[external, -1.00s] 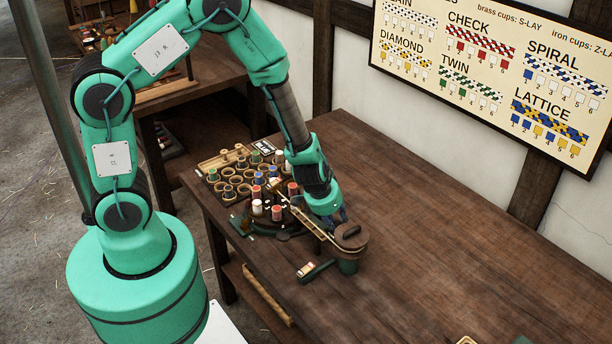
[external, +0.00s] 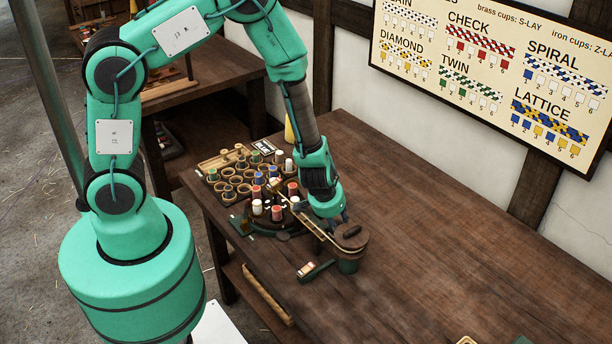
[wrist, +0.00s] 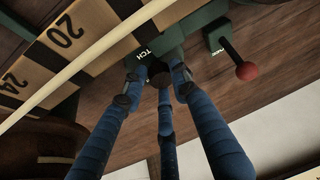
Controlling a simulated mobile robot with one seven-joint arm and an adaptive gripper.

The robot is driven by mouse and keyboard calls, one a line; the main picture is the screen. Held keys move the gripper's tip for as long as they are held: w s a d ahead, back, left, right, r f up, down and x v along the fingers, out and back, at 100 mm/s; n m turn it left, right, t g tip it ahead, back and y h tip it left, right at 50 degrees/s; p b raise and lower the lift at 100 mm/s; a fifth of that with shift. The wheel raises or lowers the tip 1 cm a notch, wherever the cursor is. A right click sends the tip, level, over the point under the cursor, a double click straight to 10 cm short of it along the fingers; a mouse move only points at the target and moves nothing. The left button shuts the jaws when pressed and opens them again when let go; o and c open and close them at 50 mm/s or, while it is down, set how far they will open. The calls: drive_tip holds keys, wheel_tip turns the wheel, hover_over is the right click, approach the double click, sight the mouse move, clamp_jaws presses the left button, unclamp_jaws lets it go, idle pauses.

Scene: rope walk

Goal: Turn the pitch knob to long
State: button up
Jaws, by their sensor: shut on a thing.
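The pitch knob (wrist: 159,76) is a small dark knob below a green block with a partly hidden label ending in "TCH" in the wrist view. My gripper (wrist: 157,82) has blue jointed fingers closed around this knob. In the external view, my gripper (external: 332,222) is low over the braiding machine, beside its long wooden arm, and hides the knob. The knob's pointer and the long mark cannot be made out.
A lever with a red ball (wrist: 248,71) stands right of the knob. A numbered wooden scale (wrist: 72,32) and a pale cord (wrist: 85,62) lie to the left. Bobbins (external: 258,207) stand close by on the machine. The right side of the table (external: 450,240) is mostly clear.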

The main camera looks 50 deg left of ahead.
drive_tip(key=shift+o, duration=0.3)
drive_tip(key=shift+w+d+r+n+y+p, duration=0.1)
drive_tip(key=shift+w+r+n+y+p, duration=0.15)
drive_tip(key=shift+n+p, duration=0.85)
drive_tip(key=shift+w+a+r+n+y+p, duration=0.1)
drive_tip(key=shift+n+y+p, duration=0.15)
drive_tip(key=shift+p, duration=1.6)
drive_tip(key=shift+w+d+r+n+y+p, duration=0.15)
drive_tip(key=shift+n+p, duration=0.5)
drive_tip(key=shift+p, duration=0.85)
drive_tip(key=n+g+p, duration=0.1)
drive_tip(key=p, duration=0.2)
drive_tip(key=shift+f+n+y+p, duration=0.1)
drive_tip(key=shift+n+y+p, duration=0.2)
drive_tip(key=shift+n+y, duration=0.1)
drive_tip(key=shift+s+f+p, duration=0.1)
drive_tip(key=shift+s+p, duration=0.05)
drive_tip(key=shift+p, duration=0.3)
drive_tip(key=shift+f+n, duration=0.15)
drive_tip(key=shift+n, duration=0.25)
drive_tip(key=shift+s+a, duration=0.15)
drive_tip(key=shift+a, duration=0.05)
drive_tip(key=o, duration=1)
drive_tip(key=shift+f, duration=0.1)
drive_tip(key=shift+o, duration=0.2)
drive_tip(key=shift+s+d+f, duration=0.1)
drive_tip(key=shift+f+m+b, duration=0.1)
drive_tip(key=shift+m+b, duration=0.3)
drive_tip(key=shift+b, duration=0.45)
